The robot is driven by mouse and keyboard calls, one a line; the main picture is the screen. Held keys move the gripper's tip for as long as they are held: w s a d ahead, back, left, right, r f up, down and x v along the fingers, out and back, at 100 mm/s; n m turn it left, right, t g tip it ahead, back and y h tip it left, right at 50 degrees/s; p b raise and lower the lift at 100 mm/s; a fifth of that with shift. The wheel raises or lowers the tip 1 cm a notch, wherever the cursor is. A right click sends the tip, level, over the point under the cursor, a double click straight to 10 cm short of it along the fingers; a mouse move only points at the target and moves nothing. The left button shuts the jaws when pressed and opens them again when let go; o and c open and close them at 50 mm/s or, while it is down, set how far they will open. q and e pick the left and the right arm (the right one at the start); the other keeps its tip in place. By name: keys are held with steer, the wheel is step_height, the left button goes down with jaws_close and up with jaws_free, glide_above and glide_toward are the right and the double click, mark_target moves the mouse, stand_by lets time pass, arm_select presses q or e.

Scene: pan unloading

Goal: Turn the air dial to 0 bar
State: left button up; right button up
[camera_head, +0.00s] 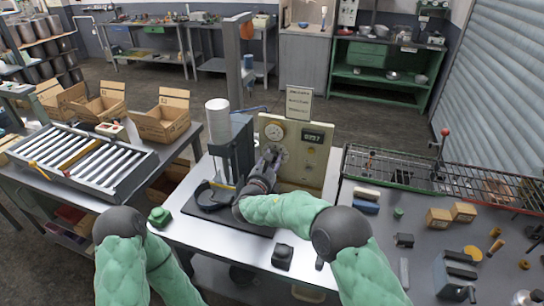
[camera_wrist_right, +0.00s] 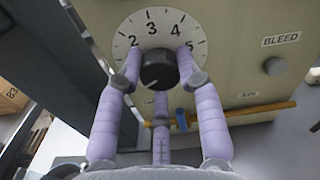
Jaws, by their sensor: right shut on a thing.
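The air dial's black knob (camera_wrist_right: 158,70) sits on a white scale (camera_wrist_right: 128,36), where the numbers 2 to 5 show in the right wrist view. A pale mark on the knob points to the lower left. The scale's lower part is hidden by fingers. My right gripper (camera_wrist_right: 160,82) has its lilac fingers closed around the knob. In the head view, the right gripper (camera_head: 273,160) reaches the front of the beige panel (camera_head: 318,160) and hides most of the dial there. My left gripper is not in view; only part of that arm shows.
The panel carries a round gauge (camera_head: 274,132) and a dark digital display (camera_head: 313,136). Beside the dial are a BLEED knob (camera_wrist_right: 275,65) and a yellow lever (camera_wrist_right: 245,109). A press-like column (camera_head: 218,140) stands close left of the gripper. A wire rack (camera_head: 400,170) is at right.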

steer(key=shift+w+r+n+p, duration=0.1)
steer(key=shift+r+n+p, duration=0.45)
steer(key=shift+n, duration=0.45)
steer(key=o, duration=1.1)
steer(key=shift+a, duration=0.1)
steer(key=shift+o, duration=0.2)
steer(key=shift+f, duration=0.2)
steer(key=v, duration=1.2)
